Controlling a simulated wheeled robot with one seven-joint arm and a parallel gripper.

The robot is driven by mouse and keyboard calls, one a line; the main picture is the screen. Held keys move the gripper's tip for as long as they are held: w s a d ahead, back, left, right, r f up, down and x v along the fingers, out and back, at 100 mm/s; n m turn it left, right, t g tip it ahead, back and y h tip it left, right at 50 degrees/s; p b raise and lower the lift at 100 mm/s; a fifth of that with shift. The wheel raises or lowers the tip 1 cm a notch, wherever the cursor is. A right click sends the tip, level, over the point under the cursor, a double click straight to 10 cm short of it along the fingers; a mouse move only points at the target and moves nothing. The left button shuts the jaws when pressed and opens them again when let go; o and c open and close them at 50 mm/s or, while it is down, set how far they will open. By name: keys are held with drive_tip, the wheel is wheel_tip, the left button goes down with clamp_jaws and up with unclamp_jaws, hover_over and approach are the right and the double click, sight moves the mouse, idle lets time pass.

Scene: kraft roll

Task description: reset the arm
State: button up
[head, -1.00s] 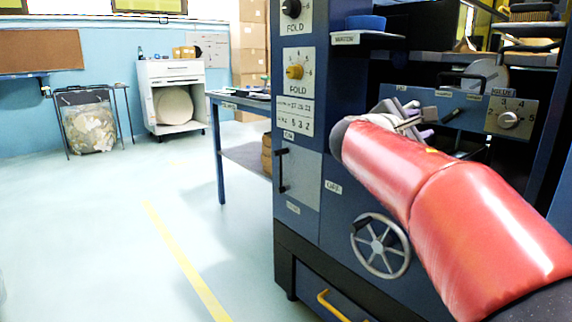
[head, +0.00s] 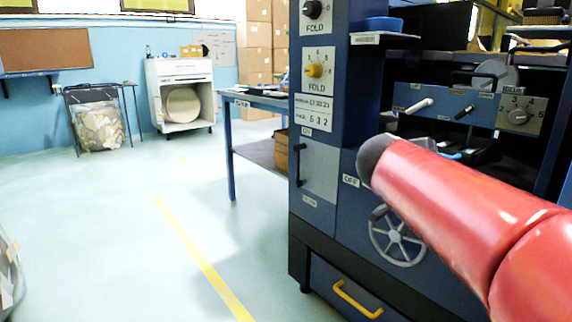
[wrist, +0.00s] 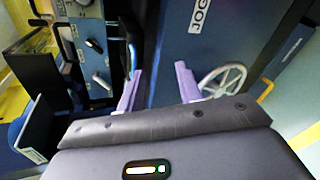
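My red arm (head: 455,205) reaches in from the right in the head view, in front of the blue machine (head: 345,215). My gripper is mostly or wholly hidden behind the arm there. In the wrist view my gripper (wrist: 157,84) shows two purple fingers standing well apart. I see nothing held between them; the machine's blue front, with a JOG label, is behind them. The spoked handwheel (wrist: 222,80) appears just right of the right finger. In the head view the handwheel (head: 398,240) is partly covered by my arm.
The machine has a lever (head: 418,106), a dial (head: 518,116), a yellow knob (head: 315,70) and a yellow drawer handle (head: 357,300). A blue table (head: 232,150) stands to its left. A white cabinet (head: 180,75) is farther back. The floor at left is open, with a yellow line (head: 200,258).

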drive_tip(key=s+a+f+m+g+y, duration=0.1)
drive_tip(key=s+a+f+m+y, duration=0.45)
drive_tip(key=s+f, duration=0.5)
drive_tip(key=s+a+f+m+g+y, duration=0.2)
drive_tip(key=s+a+f+m+y, duration=0.35)
drive_tip(key=s+f, duration=0.5)
wheel_tip(320, 180, up, 13)
drive_tip(key=s+a+m+p, duration=0.1)
drive_tip(key=p, duration=1.2)
drive_tip(key=shift+s+a, duration=0.15)
drive_tip(key=shift+a, duration=0.15)
